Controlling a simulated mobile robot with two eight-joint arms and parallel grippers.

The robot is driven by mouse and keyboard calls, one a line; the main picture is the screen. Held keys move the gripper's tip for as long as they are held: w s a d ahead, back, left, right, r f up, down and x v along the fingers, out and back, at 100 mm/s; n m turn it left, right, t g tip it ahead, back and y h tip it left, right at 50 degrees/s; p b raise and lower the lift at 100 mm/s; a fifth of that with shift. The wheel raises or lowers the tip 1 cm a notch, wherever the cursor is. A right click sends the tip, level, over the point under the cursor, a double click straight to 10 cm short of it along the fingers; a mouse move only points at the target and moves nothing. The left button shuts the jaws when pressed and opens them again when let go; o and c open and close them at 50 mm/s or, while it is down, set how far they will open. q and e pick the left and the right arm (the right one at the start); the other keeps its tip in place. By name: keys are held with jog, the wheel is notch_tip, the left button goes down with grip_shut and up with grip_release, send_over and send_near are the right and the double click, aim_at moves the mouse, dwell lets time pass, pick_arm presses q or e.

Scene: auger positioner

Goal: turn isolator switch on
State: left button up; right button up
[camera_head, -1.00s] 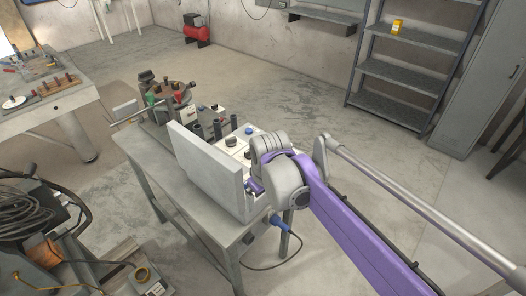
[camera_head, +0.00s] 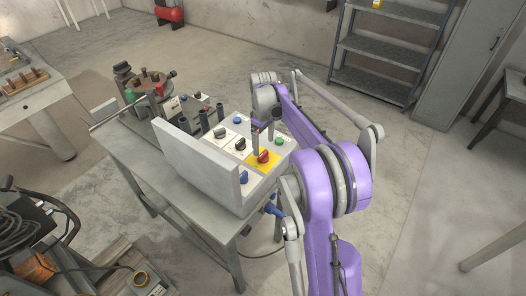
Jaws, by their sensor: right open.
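The isolator switch (camera_head: 264,156) is a red rotary knob on a yellow plate, on the near right part of the control panel (camera_head: 219,141). My right arm comes in from the right and bends over the panel. My right gripper (camera_head: 257,143) points down, close above and behind the red knob as seen here. It is open and small in the picture; I cannot tell whether a finger touches the knob. The knob's exact angle is too small to read. My left gripper is not in view.
A grey upright plate (camera_head: 193,163) borders the panel's left side. A green button (camera_head: 279,141), a blue button and black knobs sit close by. A blue plug (camera_head: 273,208) sticks out at the front. The bench (camera_head: 150,155) carries a positioner (camera_head: 150,80) at the back.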

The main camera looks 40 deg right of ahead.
aim_at(263, 153)
jog(key=shift+w+f, duration=0.1)
jog(key=shift+f, duration=2.25)
jog(key=c, duration=1.4)
jog(key=shift+o, duration=0.2)
